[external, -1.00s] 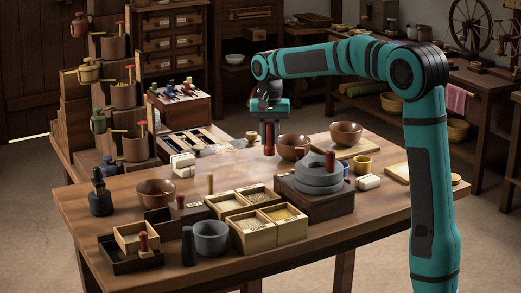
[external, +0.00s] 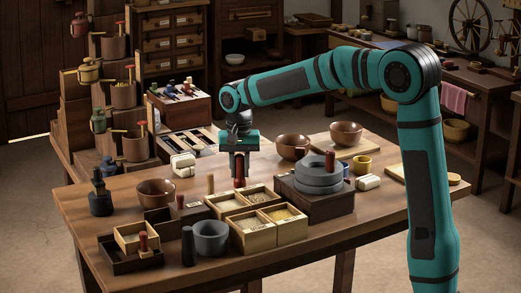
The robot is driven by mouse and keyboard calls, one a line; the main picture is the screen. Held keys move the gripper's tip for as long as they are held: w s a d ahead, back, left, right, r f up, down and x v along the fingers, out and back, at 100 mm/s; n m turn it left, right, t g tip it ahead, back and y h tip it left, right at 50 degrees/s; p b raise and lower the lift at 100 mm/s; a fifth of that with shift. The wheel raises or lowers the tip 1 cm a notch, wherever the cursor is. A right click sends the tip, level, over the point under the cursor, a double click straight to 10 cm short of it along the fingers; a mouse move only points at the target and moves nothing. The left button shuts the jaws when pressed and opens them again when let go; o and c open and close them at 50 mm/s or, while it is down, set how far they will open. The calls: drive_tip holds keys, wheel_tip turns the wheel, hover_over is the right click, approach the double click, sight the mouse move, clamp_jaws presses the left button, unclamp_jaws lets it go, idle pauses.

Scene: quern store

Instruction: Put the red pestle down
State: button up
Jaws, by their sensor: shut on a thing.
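The red pestle (external: 239,171) is upright in my gripper (external: 239,160), which points straight down with its fingers closed around the upper part. The pestle's lower end is just behind the divided wooden grain box (external: 276,238). I cannot tell whether it touches the tabletop (external: 340,227). Another small red-handled piece (external: 143,242) stands at the tray at the front left.
A grey quern with a red handle (external: 320,178) stands right of the grain box. A brown bowl (external: 293,147) is behind it. A grey mortar (external: 211,240) and a dark upright pestle (external: 188,247) stand in front. A cream block (external: 183,165) is at left.

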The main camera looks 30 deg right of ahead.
sight(240, 177)
drive_tip(key=shift+f, duration=1.95)
drive_tip(key=shift+f, duration=0.15)
drive_tip(key=o, duration=1)
wheel_tip(240, 177, up, 12)
drive_tip(key=shift+r, duration=0.15)
